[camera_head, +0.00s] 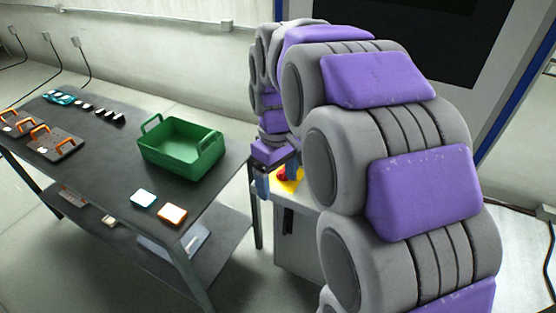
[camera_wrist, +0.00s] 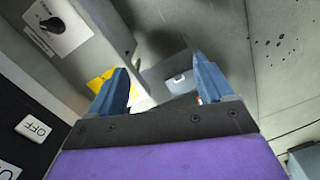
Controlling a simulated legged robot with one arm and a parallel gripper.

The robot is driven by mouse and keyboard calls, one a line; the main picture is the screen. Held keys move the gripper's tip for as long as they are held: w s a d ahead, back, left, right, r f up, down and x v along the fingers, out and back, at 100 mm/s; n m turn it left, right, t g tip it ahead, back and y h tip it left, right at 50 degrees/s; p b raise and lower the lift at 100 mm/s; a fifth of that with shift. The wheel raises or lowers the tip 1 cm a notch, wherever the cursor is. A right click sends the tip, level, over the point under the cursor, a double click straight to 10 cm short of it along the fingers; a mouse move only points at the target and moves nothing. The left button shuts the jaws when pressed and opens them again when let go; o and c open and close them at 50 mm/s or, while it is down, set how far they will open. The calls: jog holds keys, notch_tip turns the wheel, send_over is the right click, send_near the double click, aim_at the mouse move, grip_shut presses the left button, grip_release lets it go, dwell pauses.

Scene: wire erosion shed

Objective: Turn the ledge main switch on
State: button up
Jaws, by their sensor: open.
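A red knob on a yellow plate (camera_head: 290,184), which looks like the ledge main switch, sits on the cabinet ledge in the head view, partly hidden by my gripper (camera_head: 277,181). In the wrist view, yellow plate (camera_wrist: 98,80) shows beside the left blue finger, and a small red-orange bit shows by the right finger. My gripper (camera_wrist: 160,68) is open, its fingers apart, close over the switch. The knob is mostly hidden by the gripper, so its setting and any contact cannot be told.
The wrist view shows a black rotary knob (camera_wrist: 52,25) on a white plate and an OFF label (camera_wrist: 34,127) on a dark panel. In the head view, a dark table (camera_head: 105,170) at left holds a green crate (camera_head: 180,165) and several small items. Floor shows between table and cabinet.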

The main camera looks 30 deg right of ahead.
jog(key=w+d+r+n+p, duration=0.1)
jog(key=w+d+n, duration=0.1)
jog(key=w+d, duration=0.45)
jog(key=w+d+r+n+p, duration=0.1)
jog(key=w+d+n+p, duration=0.15)
jog(key=w, duration=0.75)
jog(key=shift+m+t, duration=0.4)
jog(key=shift+m, duration=0.05)
jog(key=f+b, duration=0.1)
jog(key=f, duration=0.5)
jog(key=d+f+b, duration=0.1)
jog(key=f+b, duration=0.1)
jog(key=f, duration=0.3)
jog(key=f+b, duration=0.2)
jog(key=f, duration=0.4)
jog(key=shift+w+d+f, duration=0.1)
jog(key=shift+d+f, duration=0.2)
jog(key=shift+f, duration=0.05)
jog(key=shift+r, duration=0.1)
jog(key=c, duration=1)
